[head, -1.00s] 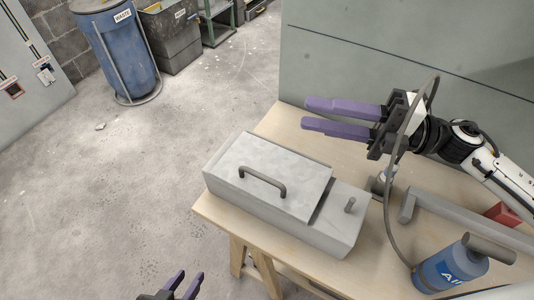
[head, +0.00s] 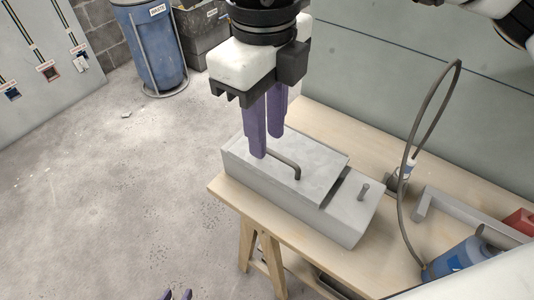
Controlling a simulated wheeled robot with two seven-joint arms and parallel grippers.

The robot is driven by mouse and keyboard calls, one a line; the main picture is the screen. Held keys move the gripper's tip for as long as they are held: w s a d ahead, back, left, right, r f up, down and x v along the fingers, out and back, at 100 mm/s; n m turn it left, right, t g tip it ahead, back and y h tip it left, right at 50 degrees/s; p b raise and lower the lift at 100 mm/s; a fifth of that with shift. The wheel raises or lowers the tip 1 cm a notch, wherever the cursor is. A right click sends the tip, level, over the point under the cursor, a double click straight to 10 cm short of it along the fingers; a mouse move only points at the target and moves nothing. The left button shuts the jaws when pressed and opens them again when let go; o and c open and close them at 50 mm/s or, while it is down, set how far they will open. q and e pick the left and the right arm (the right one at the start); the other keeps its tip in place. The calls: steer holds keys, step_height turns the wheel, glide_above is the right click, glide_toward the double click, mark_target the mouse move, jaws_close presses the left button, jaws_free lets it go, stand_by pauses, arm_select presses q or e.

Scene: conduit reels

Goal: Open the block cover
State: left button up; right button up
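The block cover (head: 315,168) is a flat grey plate lying on top of a long grey block (head: 345,222) on the wooden table. A dark bar handle (head: 287,163) stands on the cover, and its left end is hidden behind a finger. My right gripper (head: 268,146) points down over that end with its two purple fingers apart. One finger is on the near side of the handle and one on the far side. I cannot tell whether they touch it. My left gripper (head: 177,295) shows only its purple fingertips at the bottom edge, apart and empty.
A small peg (head: 364,191) stands on the block right of the cover. A dark hose (head: 403,165), a grey bar (head: 465,212), a blue canister (head: 458,258) and a red object (head: 520,220) are on the table's right. A partition (head: 370,75) stands behind.

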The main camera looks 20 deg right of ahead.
mark_target(281, 157)
steer(key=shift+t+h, duration=0.7)
steer(key=shift+h, duration=0.1)
steer(key=w+d+f, duration=0.1)
steer(key=f, duration=0.1)
steer(key=d+f, duration=0.1)
steer(key=f, duration=0.2)
steer(key=w+d+f, duration=0.1)
steer(key=f, duration=0.2)
steer(key=shift+w+d+f, duration=0.1)
steer(key=shift+w+f, duration=0.1)
steer(key=shift+w, duration=0.15)
steer(key=shift+c, duration=0.4)
jaws_close()
